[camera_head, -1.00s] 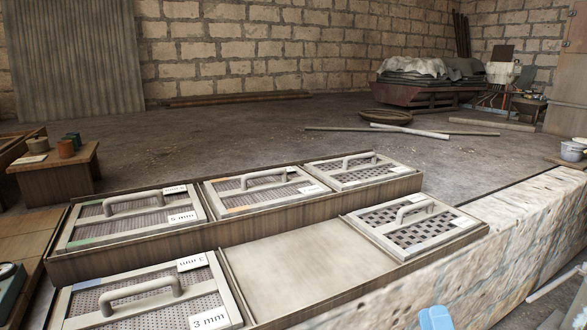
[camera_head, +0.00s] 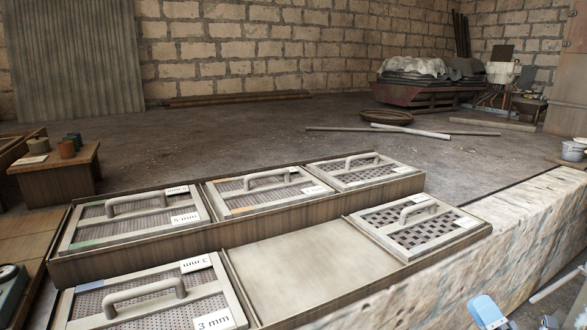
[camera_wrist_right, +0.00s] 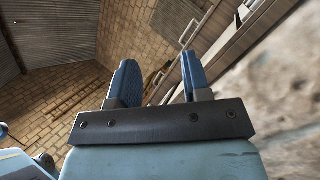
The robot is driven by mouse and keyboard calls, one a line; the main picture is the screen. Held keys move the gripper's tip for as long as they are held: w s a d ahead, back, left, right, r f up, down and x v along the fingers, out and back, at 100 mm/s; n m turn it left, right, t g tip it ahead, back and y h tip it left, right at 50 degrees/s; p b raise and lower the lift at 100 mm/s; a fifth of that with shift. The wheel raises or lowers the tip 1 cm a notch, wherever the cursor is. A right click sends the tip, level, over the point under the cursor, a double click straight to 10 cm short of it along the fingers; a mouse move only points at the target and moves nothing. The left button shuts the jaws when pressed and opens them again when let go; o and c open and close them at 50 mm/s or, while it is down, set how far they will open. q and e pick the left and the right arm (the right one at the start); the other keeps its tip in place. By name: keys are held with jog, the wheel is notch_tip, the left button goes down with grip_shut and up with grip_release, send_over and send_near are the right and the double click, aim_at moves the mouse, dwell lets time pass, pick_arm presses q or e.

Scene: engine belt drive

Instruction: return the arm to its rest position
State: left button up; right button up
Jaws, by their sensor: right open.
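My right gripper (camera_head: 488,312) shows as a light blue piece at the bottom right edge of the head view, beside the pale stone ledge. In the right wrist view its two blue fingers (camera_wrist_right: 158,78) stand apart with nothing between them. Part of the wooden tray rack shows beyond them there, at the upper right. My left gripper is not in view.
A wooden rack (camera_head: 240,236) holds several handled mesh screens, including one labelled 3 mm (camera_head: 150,296) and a coarse one (camera_head: 418,222). One bay (camera_head: 300,272) has no screen. The stone ledge (camera_head: 480,245) runs along the right. Open floor (camera_head: 250,135) lies behind.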

jog(key=s+a+f+m+g+y, duration=0.2)
jog(key=s+a+m+g, duration=0.6)
jog(key=s+a+m, duration=1.4)
jog(key=w+a+r+m+t+h+p, duration=0.15)
jog(key=w+r+m+h+p, duration=0.3)
jog(key=r+p, duration=0.85)
pick_arm(q)
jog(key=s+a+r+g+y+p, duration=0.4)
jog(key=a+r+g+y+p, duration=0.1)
jog(key=p, duration=1.9)
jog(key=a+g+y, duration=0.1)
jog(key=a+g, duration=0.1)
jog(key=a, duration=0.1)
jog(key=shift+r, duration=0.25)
pick_arm(e)
jog(key=s+d+f+g+h, duration=0.2)
jog(key=s+d+g+h, duration=0.2)
jog(key=s+d, duration=0.1)
jog(key=shift+s+d+f, duration=0.25)
jog(key=shift+s, duration=0.25)
